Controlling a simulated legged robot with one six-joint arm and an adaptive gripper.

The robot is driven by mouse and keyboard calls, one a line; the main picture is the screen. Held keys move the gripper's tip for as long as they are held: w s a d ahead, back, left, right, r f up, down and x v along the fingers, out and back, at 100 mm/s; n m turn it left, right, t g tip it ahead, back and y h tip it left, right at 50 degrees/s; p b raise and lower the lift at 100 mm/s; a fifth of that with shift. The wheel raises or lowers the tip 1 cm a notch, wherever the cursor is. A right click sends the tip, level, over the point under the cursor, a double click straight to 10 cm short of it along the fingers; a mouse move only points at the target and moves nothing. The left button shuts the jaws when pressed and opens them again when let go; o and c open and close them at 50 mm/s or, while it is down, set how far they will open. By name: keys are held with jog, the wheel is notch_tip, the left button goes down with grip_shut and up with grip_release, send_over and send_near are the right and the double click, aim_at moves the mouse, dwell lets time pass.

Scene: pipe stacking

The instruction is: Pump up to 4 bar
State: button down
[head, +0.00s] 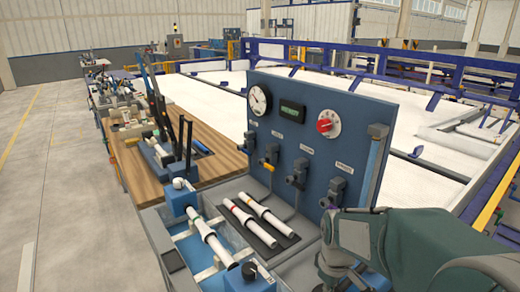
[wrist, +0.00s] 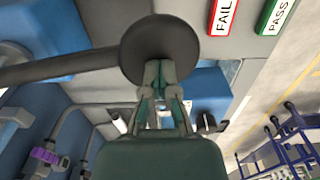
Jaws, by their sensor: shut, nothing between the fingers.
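The blue test panel (head: 340,105) stands mid-scene in the head view. It carries a round white gauge (head: 259,101), a dark display with green text (head: 291,109) too small to read, and a red dial (head: 328,124). The gauge value is not legible. My gripper (wrist: 160,75) is shut and empty in the wrist view. Its fingertips overlap the lower part of a dark round knob (wrist: 160,45) on a dark bar (wrist: 75,68) that runs left. I cannot tell whether they touch. In the head view my arm fills the lower right, and the fingertips are not clear.
Several valves (head: 297,172) line the panel. White pipes (head: 240,215) lie on a dark tray before it, and another pipe (head: 210,240) sits between blue blocks. A wooden bench (head: 205,155) with tools stands left. FAIL (wrist: 224,14) and PASS (wrist: 277,16) signs show upper right.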

notch_tip(320, 180, up, 8)
jog(key=shift+s+a+r, duration=0.25)
jog(key=shift+a, duration=0.05)
dwell(0.3)
jog(key=shift+w+d+f, duration=0.1)
jog(key=shift+f, duration=2.15)
jog(key=shift+w+d+f, duration=0.1)
jog(key=shift+f, duration=2.35)
notch_tip(320, 180, up, 9)
jog(key=shift+s+a+r, duration=0.15)
jog(key=shift+s+a, duration=0.1)
jog(key=shift+a, duration=0.05)
jog(key=shift+r, duration=0.1)
